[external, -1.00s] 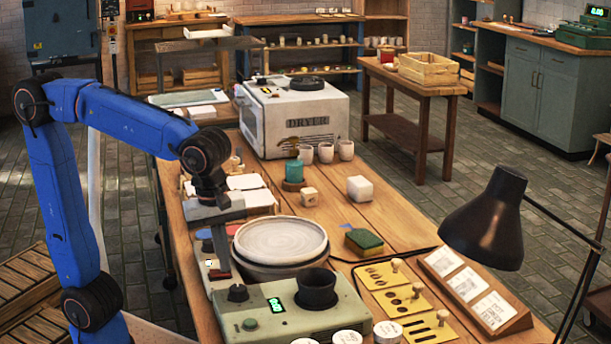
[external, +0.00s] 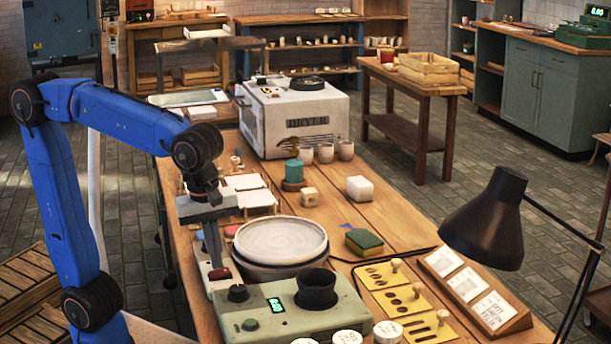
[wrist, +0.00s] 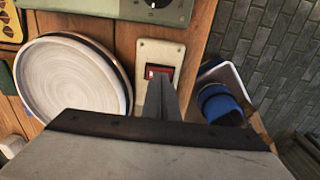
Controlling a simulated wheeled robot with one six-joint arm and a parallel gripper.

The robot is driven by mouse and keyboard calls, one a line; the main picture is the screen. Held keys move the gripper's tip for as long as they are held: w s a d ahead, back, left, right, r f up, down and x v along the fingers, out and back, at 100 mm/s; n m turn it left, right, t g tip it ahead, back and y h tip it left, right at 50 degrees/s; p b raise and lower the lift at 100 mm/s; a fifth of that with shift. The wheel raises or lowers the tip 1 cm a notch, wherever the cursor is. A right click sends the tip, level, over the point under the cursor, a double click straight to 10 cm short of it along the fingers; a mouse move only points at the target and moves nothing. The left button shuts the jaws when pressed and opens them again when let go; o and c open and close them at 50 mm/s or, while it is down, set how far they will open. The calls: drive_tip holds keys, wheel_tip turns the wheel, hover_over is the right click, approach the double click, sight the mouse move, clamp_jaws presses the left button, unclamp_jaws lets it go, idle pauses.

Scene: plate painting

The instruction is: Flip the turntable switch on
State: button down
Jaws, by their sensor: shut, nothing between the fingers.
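The turntable (external: 281,240) carries a pale round disc and stands in the middle of the workbench; it also shows at the left of the wrist view (wrist: 72,80). The switch, a red rocker (wrist: 158,71) on a cream plate (wrist: 160,50), sits just right of it in the wrist view. In the external view the red rocker (external: 220,273) is left of the turntable. My gripper (external: 213,262) is shut and empty, pointing down at the switch. In the wrist view its fingertips (wrist: 161,82) overlap the rocker's lower edge. I cannot tell whether they touch it or which way it is tipped.
A green control box (external: 292,310) with a knob and lit display stands in front of the turntable. A sponge (external: 363,242) lies right of it. A blue item (wrist: 220,105) is near the switch in the wrist view. A black lamp (external: 485,220) overhangs the right side.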

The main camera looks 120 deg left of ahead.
sight(215, 273)
wheel_tip(215, 273, up, 13)
drive_tip(key=s+d, duration=0.1)
drive_tip(key=shift+s+d, duration=0.15)
drive_tip(key=shift+f, duration=0.1)
drive_tip(key=shift+w+a+t, duration=0.3)
drive_tip(key=shift+w+a, duration=0.2)
drive_tip(key=f, duration=0.4)
drive_tip(key=w+a+f, duration=0.1)
drive_tip(key=f, duration=0.8)
drive_tip(key=shift+w+a+f, duration=0.2)
drive_tip(key=shift+f, duration=0.1)
